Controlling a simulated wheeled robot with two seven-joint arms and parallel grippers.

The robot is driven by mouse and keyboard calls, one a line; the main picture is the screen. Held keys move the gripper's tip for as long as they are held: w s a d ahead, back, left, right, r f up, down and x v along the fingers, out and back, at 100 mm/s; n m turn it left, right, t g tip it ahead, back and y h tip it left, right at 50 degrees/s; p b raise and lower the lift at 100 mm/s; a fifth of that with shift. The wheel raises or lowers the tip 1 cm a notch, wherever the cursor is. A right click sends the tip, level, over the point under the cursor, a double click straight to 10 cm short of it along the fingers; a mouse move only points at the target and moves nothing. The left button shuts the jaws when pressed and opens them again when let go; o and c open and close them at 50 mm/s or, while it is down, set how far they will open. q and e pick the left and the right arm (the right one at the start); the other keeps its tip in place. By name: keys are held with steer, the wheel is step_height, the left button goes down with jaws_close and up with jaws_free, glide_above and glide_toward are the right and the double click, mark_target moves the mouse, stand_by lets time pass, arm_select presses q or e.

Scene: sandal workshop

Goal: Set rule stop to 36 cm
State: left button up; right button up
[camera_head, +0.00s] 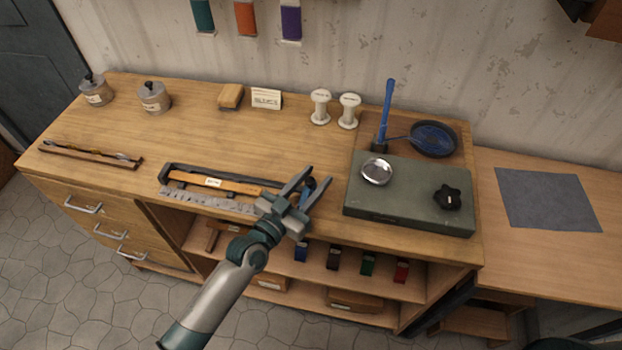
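The rule (210,196) is a pale grey graduated strip along the front of the bench. Behind it lie a wooden bar with a white label (230,184) and a dark rail (190,169). A small blue part (309,184), possibly the rule stop, shows at the rule's right end, partly hidden by my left gripper. My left gripper (318,174) is over that end with its fingers apart, around or just above the blue part; I cannot tell whether they touch it. The scale marks are too small to read. My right gripper is not in view.
A green box (410,215) with a round metal dish (377,171) and a black knob (447,197) stands right of the gripper. Two white spools (348,111), a card (266,98) and metal pots (154,97) stand farther back. The bench middle is clear.

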arm_select(q)
steer(key=shift+a, duration=0.25)
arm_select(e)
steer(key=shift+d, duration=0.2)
